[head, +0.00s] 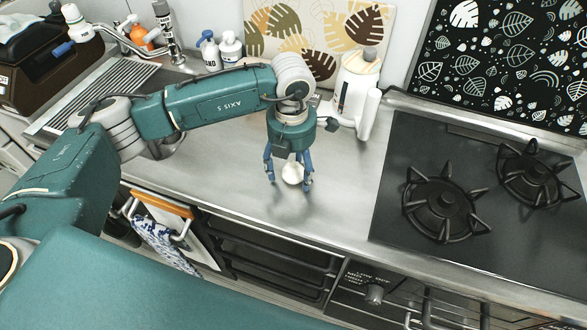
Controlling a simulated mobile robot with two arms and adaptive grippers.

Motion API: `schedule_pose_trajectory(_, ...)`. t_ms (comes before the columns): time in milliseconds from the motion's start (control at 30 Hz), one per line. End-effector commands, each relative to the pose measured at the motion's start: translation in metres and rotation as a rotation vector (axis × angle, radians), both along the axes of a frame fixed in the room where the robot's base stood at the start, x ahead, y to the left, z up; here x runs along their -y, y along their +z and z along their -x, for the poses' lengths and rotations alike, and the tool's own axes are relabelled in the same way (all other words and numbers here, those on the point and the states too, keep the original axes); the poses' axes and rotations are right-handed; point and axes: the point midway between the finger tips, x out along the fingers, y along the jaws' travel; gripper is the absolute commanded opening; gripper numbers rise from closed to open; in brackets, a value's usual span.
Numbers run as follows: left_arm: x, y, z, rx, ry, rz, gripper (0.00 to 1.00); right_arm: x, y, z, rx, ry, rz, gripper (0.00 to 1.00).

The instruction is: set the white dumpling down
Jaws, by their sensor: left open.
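The white dumpling (292,173) is a small pale lump at the metal counter (220,177), near its front edge and left of the stove. My left gripper (289,183) points down over it with its blue fingers apart, one on each side. The dumpling's upper part is partly hidden by the gripper. I cannot tell whether it rests fully on the counter or whether a finger touches it. My right gripper is not in view.
The black gas stove (400,180) lies to the right. A sink with a ribbed drainer (105,92) and bottles (230,47) are at the back left. The counter left of the gripper is clear.

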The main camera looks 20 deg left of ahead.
Motion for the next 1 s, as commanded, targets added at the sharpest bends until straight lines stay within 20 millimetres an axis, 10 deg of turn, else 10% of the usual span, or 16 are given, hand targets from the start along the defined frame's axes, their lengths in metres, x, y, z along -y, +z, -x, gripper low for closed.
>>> schedule_pose_trajectory(133, 0.000, 0.000, 0.000, 0.000, -0.001, 0.000, 0.63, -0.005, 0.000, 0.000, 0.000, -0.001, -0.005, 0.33)
schedule_pose_trajectory(367, 0.000, 0.000, 0.000, 0.000, -0.001, 0.000, 0.17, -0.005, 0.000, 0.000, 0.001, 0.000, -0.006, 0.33)
schedule_pose_trajectory(1000, 0.001, 0.035, -0.002, 0.007, -0.002, 0.002, 0.12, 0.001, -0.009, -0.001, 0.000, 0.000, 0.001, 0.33)
